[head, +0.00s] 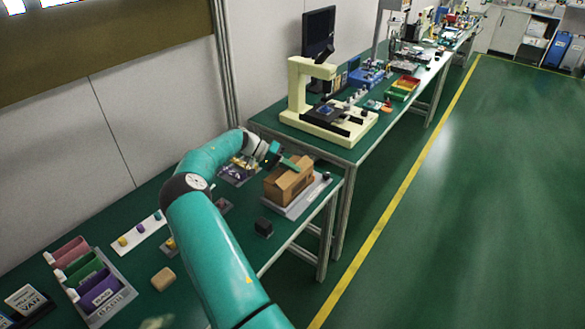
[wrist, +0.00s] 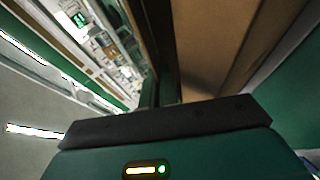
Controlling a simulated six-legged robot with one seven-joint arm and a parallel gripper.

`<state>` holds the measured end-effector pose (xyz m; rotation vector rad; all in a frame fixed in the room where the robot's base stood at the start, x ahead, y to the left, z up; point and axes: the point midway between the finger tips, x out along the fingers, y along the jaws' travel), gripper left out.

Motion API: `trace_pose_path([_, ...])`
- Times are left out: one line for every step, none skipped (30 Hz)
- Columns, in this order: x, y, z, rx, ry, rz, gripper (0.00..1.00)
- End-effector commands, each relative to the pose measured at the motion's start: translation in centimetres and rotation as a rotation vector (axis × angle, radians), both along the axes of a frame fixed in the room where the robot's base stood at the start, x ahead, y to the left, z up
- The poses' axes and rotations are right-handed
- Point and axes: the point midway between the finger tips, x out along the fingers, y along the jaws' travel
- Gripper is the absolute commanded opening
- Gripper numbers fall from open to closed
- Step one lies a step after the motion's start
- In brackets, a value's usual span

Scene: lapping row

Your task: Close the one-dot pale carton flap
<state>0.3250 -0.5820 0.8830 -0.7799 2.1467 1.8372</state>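The brown carton (head: 287,186) stands on a pale grey base at the right end of the near green bench. A flap edge stands along its top. I cannot make out any dot marks, so I cannot tell which flap is the one-dot flap. My gripper (head: 291,164) is at the carton's upper left, its thin green fingers reaching over the top. In the wrist view the carton's brown panels (wrist: 215,45) fill the upper middle, close to the fingers (wrist: 159,92). The fingers look close together with nothing visible between them. I cannot tell whether they touch the cardboard.
A black block (head: 263,227) and a tan block (head: 163,279) lie on the near bench. A grey organiser (head: 119,304) with coloured bins is at its left. A cream microscope (head: 325,100) stands on the bench behind the carton. The green floor at right is clear.

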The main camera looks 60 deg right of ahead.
Motion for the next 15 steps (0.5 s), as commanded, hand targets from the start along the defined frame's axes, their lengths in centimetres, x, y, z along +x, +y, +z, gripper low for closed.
trace_pose_path([0.03,0.03,-0.08,0.003,0.008,0.000,0.00])
trace_pose_path([0.04,0.03,-0.08,0.003,0.011,0.000,0.00])
trace_pose_path([0.06,0.04,-0.10,0.005,0.014,-0.001,0.00])
trace_pose_path([0.06,0.04,-0.10,0.004,0.016,-0.001,0.00])
trace_pose_path([0.07,0.05,-0.10,0.005,0.017,-0.001,0.00])
trace_pose_path([0.07,0.05,-0.10,0.005,0.018,-0.001,0.00])
trace_pose_path([0.07,0.05,-0.10,0.005,0.018,-0.001,0.00])
trace_pose_path([0.07,0.05,-0.10,0.005,0.018,-0.001,0.00])
trace_pose_path([0.07,0.05,-0.10,0.005,0.018,-0.001,0.00])
trace_pose_path([0.07,0.05,-0.10,0.005,0.018,-0.001,0.00])
trace_pose_path([0.06,0.05,-0.11,0.005,0.018,-0.001,0.00])
trace_pose_path([0.06,0.05,-0.11,0.005,0.017,-0.001,0.00])
trace_pose_path([0.06,0.05,-0.11,0.005,0.017,-0.001,0.00])
trace_pose_path([0.06,0.05,-0.11,0.005,0.017,-0.001,0.00])
trace_pose_path([0.06,0.05,-0.11,0.005,0.017,-0.001,0.06])
